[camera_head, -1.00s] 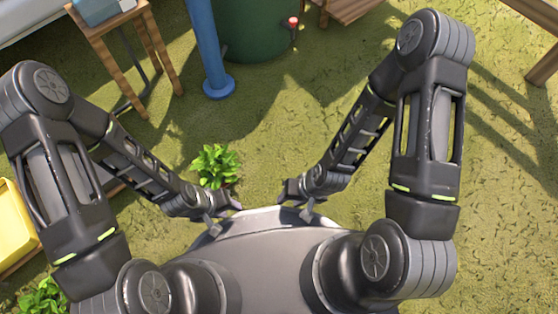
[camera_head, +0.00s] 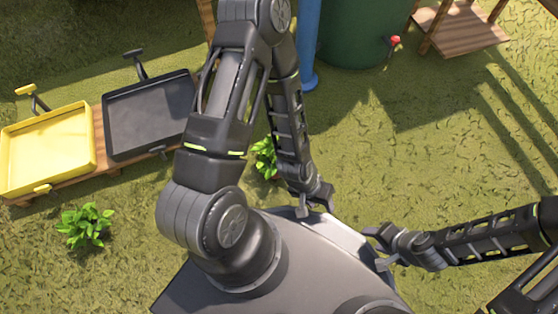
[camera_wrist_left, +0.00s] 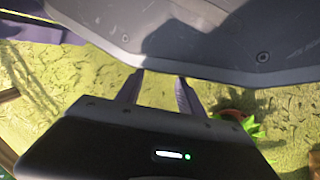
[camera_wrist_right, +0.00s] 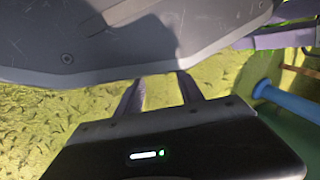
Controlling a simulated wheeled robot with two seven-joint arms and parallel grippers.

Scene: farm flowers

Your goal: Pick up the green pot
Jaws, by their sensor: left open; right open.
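I cannot make out a pot that is clearly green. A leafy green plant (camera_head: 265,158) stands on the grass, partly hidden behind my left arm; in the left wrist view a plant in a reddish-brown pot (camera_wrist_left: 232,115) shows at the right, partly covered by the gripper body. Another leafy plant (camera_head: 83,225) is at the lower left, its base hidden by leaves. My left gripper (camera_head: 317,197) is open and empty, right of the nearer plant and close to my body. My right gripper (camera_head: 378,248) is open and empty, farther from both plants.
A yellow tray (camera_head: 45,152) and a dark grey tray (camera_head: 150,115) rest on a low wooden bench at left. A blue post (camera_head: 308,60), a large dark green barrel (camera_head: 362,35) and a wooden stand (camera_head: 460,28) are at the back. Grass at right is clear.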

